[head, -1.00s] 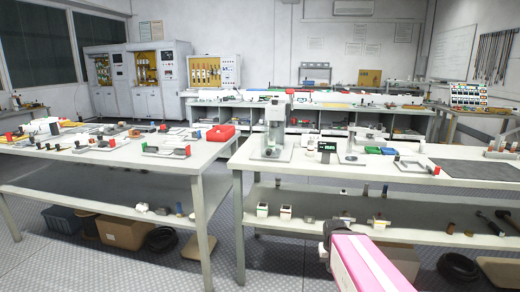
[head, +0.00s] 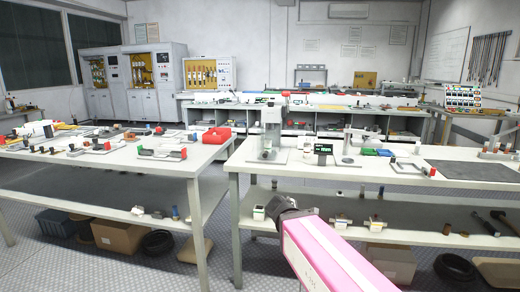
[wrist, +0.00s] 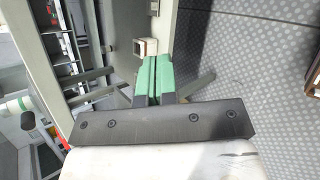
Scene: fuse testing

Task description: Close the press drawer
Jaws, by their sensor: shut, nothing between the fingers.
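A grey upright device that looks like the press (head: 271,125) stands near the left end of the right-hand table. Its drawer cannot be made out at this size. The dark end of my pink-and-white arm, with my gripper (head: 283,206), is in front of that table, lower in the picture than the press and apart from it. In the wrist view, my gripper (wrist: 153,72) shows two green-tipped fingers shut together with nothing between them. The press is not clearly identifiable in the wrist view.
The right-hand table (head: 330,180) has a lower shelf holding a small white box (head: 258,213) and several other parts. A display unit (head: 323,149) stands right of the press. The left-hand table (head: 130,165) stands across a narrow gap. Bare floor lies in front.

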